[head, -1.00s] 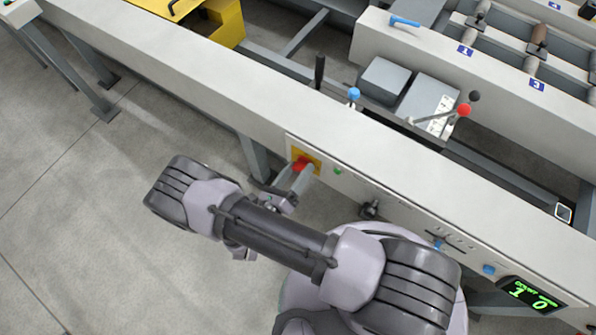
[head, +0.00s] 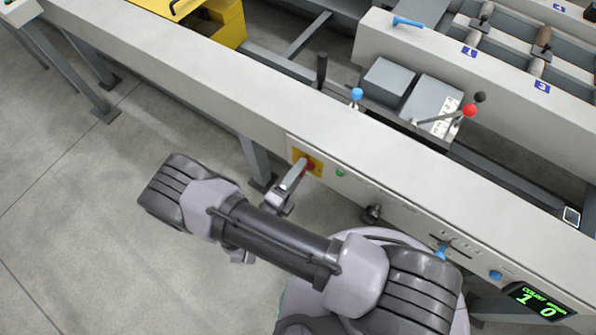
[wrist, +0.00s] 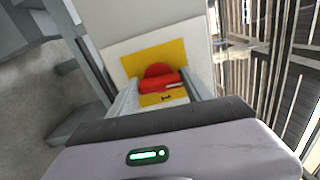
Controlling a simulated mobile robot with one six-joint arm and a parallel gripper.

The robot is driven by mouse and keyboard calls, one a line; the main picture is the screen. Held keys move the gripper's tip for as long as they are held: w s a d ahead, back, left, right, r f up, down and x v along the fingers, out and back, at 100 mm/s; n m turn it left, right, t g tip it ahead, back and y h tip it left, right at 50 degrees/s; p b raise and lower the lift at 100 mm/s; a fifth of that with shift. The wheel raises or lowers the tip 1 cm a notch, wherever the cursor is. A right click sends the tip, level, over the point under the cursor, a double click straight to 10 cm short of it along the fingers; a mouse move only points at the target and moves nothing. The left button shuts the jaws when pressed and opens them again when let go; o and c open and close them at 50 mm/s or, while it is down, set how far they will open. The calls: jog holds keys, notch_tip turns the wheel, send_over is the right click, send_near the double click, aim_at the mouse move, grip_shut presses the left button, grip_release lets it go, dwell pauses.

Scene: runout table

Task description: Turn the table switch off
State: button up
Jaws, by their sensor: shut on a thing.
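The table switch is a red knob (head: 309,165) on a yellow plate (head: 316,158) on the front face of the table rail. In the wrist view the red knob (wrist: 156,77) sits between my two fingers, in front of the yellow plate (wrist: 150,58). A pale pointer mark shows on the knob's right part. My gripper (head: 301,171) is shut on the knob and seen nearly edge-on in the head view, hiding part of it.
A green button (head: 341,173) is just right of the plate. A black knob (head: 373,213), a blue-tipped lever (head: 441,252), a blue button (head: 495,275) and a lit green display (head: 537,300) follow along the rail (head: 240,105). The floor (head: 90,230) at left is clear.

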jog(key=shift+n, duration=0.5)
jog(key=o, duration=1.4)
jog(key=shift+c, duration=0.2)
jog(key=p+v, duration=0.3)
jog(key=v, duration=1.4)
jog(key=shift+s, duration=0.2)
jog(key=shift+a, duration=0.15)
